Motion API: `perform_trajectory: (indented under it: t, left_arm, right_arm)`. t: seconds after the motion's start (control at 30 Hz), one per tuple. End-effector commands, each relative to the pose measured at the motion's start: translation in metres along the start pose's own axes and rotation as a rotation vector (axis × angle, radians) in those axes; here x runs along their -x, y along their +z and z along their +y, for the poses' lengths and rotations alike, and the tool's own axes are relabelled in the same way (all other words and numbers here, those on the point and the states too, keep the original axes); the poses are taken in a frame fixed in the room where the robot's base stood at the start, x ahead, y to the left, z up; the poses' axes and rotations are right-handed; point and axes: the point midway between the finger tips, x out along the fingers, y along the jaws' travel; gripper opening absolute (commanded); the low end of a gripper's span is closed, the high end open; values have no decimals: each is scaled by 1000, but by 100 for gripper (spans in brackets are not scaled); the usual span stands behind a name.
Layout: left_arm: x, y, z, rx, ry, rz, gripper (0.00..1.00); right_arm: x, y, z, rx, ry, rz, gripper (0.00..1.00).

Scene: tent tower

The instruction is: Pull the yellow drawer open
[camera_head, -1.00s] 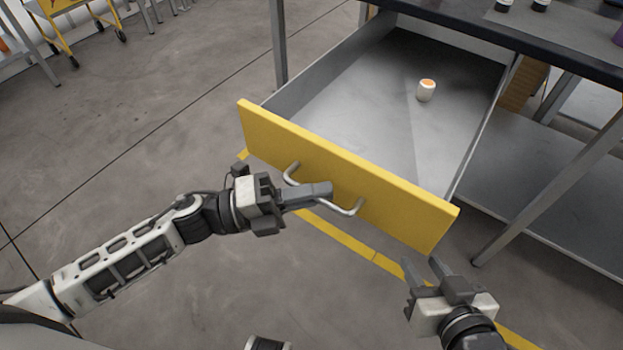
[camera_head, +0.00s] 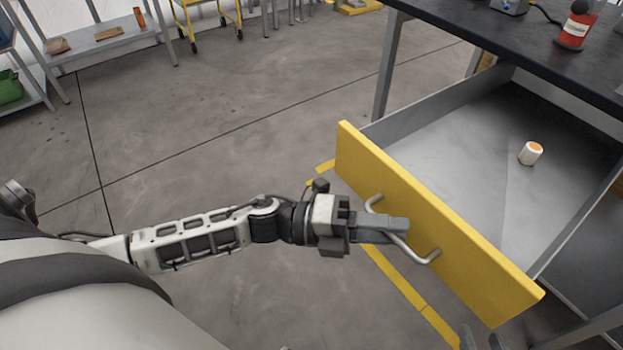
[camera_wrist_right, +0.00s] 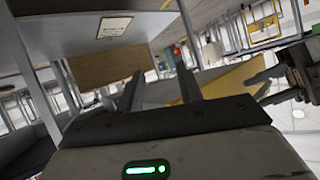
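The yellow drawer front (camera_head: 440,225) stands out from the dark-topped workbench, and the grey drawer tray (camera_head: 470,150) behind it is open to view. A bent metal handle (camera_head: 425,256) is on the front's outer face. My left gripper (camera_head: 392,229) reaches in from the left with its fingers closed across the middle of the handle. The fingers hide part of the bar. My right gripper (camera_wrist_right: 160,88) is open and empty in the right wrist view, its two fingers well apart.
A white cup-like item with an orange top (camera_head: 531,153) stands inside the drawer. A red container (camera_head: 577,30) is on the workbench top (camera_head: 500,32). A bench leg (camera_head: 387,70) stands left of the drawer. The floor to the left is clear, with a yellow cart (camera_head: 208,18) farther back.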

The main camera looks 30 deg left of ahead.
Motion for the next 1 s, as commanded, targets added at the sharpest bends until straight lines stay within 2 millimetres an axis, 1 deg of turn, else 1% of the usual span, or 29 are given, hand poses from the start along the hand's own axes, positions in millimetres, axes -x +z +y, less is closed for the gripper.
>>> perform_trajectory:
  t: [0.17,0.4,0.6,0.7,0.8,1.0]
  left_arm:
    - [28,-1,2,1,5,0,32]
    - [88,-1,2,2,7,-1,32]
    - [129,0,2,2,6,-1,32]
    - [143,0,1,1,4,0,32]
    - [152,0,1,0,3,0,32]
    - [156,0,0,-2,1,0,32]
  right_arm:
    - [-2,2,0,1,0,4,36]
    - [-3,5,1,6,-1,7,36]
    - [-2,7,1,10,-3,4,36]
    - [-2,8,1,11,-3,3,36]
    - [-1,8,0,11,-3,2,36]
    - [-1,7,0,11,-4,3,36]
